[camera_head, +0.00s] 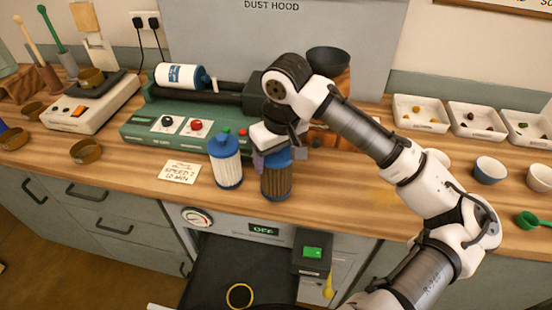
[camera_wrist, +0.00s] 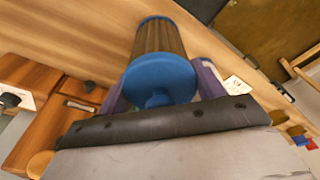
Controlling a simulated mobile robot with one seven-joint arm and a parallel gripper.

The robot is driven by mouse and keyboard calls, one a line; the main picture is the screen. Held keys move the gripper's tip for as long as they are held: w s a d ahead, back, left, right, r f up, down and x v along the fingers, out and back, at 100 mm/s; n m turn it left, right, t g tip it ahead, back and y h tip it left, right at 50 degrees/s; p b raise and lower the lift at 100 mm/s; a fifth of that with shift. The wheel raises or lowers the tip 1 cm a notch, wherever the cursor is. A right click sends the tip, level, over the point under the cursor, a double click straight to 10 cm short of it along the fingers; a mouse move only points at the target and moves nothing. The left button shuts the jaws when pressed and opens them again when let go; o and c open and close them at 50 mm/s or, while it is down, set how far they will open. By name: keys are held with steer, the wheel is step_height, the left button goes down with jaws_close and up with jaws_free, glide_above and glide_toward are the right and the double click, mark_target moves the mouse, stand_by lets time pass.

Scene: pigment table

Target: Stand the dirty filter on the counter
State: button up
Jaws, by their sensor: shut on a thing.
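The dirty filter (camera_head: 277,181) is a brown pleated cylinder with blue end caps. It is upright over the counter (camera_head: 340,185), near its front edge; I cannot tell whether its base touches the wood. My gripper (camera_head: 274,158) is shut on its blue top cap from above. In the wrist view the filter (camera_wrist: 160,75) sits between the purple fingers of my gripper (camera_wrist: 163,84), with wood behind its far end. A white filter with blue caps (camera_head: 227,168) stands on the counter just left of it, apart from it.
A green machine (camera_head: 145,130) with knobs and a white-and-blue cylinder stands behind. A paper note (camera_head: 180,172) lies left of the white filter. Below the counter is an open compartment (camera_head: 220,275) with an "OFF" display. Trays and bowls (camera_head: 490,168) sit at right.

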steer(key=shift+f, duration=0.9)
steer(key=shift+f, duration=0.15)
steer(key=o, duration=1.4)
steer(key=r, duration=0.4)
steer(key=s+r+b, duration=0.1)
steer(key=r, duration=0.3)
steer(key=d+r+b, duration=0.1)
steer(key=r, duration=0.3)
steer(key=shift+s+r, duration=0.15)
steer(key=shift+s, duration=0.1)
